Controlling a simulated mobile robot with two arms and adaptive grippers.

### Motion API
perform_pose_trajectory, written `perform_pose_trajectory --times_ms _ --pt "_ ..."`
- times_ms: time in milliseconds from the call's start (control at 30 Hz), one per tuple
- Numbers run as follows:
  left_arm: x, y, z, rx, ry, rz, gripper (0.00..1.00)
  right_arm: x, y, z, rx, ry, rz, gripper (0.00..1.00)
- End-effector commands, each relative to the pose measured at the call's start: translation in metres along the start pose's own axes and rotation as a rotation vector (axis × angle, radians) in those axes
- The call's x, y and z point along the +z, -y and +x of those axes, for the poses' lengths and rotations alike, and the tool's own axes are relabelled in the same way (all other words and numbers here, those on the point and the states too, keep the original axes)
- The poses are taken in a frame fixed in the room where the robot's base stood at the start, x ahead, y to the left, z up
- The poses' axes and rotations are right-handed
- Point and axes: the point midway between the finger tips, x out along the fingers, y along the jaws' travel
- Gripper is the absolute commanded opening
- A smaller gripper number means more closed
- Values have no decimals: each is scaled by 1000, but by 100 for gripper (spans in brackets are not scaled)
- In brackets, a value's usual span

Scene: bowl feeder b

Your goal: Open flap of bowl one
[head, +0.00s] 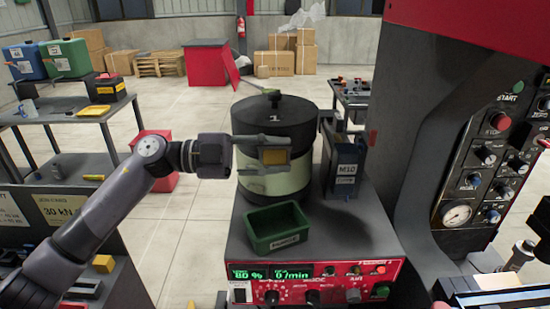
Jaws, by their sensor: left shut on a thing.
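Bowl one (273,120) is a dark round drum with a "1" on its black top and a pale band lower down. It stands on the red-fronted feeder base. A small dark handle with a greenish tip (270,94) shows on its top, which looks closed. I cannot make out the flap's edge clearly. My left gripper (276,155) is in front of the drum, pointing right, shut on a small yellow-orange block (276,157). It hides part of the drum's side. I cannot tell whether it touches the drum.
A green bin (277,243) stands on the feeder base in front of the drum. A dark M10 container (344,168) is beside the drum on the right. A tall control cabinet (425,110) fills the right. A grey bench (75,119) stands at the left.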

Motion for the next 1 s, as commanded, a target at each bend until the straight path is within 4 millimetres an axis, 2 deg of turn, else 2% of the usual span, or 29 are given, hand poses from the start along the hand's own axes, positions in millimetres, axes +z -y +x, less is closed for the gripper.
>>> perform_pose_trajectory --times_ms 33,500,1000 --pt "4 -9 0 8 0 37 0 1 0 10 0 0 0 90" --pt "6 -27 1 12 -2 389 0 4 1 48 -1 0 0 90" --pt "7 -31 1 14 -2 515 0 4 4 60 -4 -1 2 90"
